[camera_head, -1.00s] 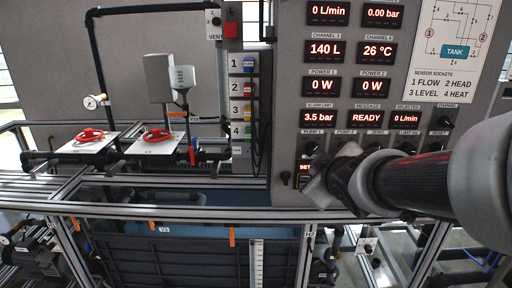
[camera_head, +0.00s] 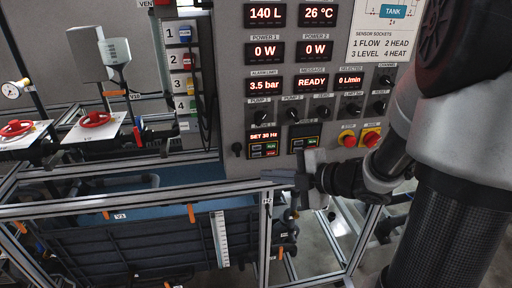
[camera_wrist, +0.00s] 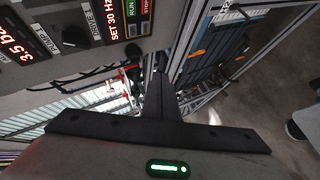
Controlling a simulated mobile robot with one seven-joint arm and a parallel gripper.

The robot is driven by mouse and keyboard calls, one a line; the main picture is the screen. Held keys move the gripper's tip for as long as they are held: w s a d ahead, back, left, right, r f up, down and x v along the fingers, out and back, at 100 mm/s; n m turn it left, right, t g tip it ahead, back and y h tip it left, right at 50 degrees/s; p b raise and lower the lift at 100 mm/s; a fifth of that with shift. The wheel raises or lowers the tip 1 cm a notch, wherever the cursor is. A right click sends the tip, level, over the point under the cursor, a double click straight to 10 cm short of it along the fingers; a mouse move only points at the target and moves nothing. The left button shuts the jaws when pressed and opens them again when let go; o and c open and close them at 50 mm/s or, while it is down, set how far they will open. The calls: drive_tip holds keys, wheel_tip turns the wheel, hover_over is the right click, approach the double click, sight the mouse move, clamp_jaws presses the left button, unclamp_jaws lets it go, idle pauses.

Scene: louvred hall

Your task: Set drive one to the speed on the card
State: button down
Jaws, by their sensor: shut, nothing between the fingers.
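The drive unit under the PUMP 1 knob (camera_head: 261,117) has a lit display (camera_head: 264,136) reading SET 30 Hz, with small buttons below it. The same display (camera_wrist: 128,20) shows in the wrist view, beside green RUN and red STOP buttons (camera_wrist: 146,7). A second drive unit (camera_head: 304,137) sits to its right, its screen dark. My gripper (camera_head: 267,176) is just below the drives in the head view, pointing left. Its fingers (camera_wrist: 158,90) are together and empty in the wrist view, apart from the drive. I cannot make out a speed card.
The grey panel carries several knobs and red readouts; the message readout (camera_head: 313,83) says READY. An aluminium rail (camera_head: 130,197) runs in front, above a dark tank with a level scale (camera_head: 222,240).

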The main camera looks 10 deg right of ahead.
sight(264, 155)
drive_tip(key=shift+w, duration=4.4)
drive_tip(key=shift+w, duration=0.4)
drive_tip(key=shift+w+p, duration=0.3)
drive_tip(key=shift+w, duration=0.05)
drive_tip(key=shift+s, duration=0.75)
drive_tip(key=shift+s, duration=2.55)
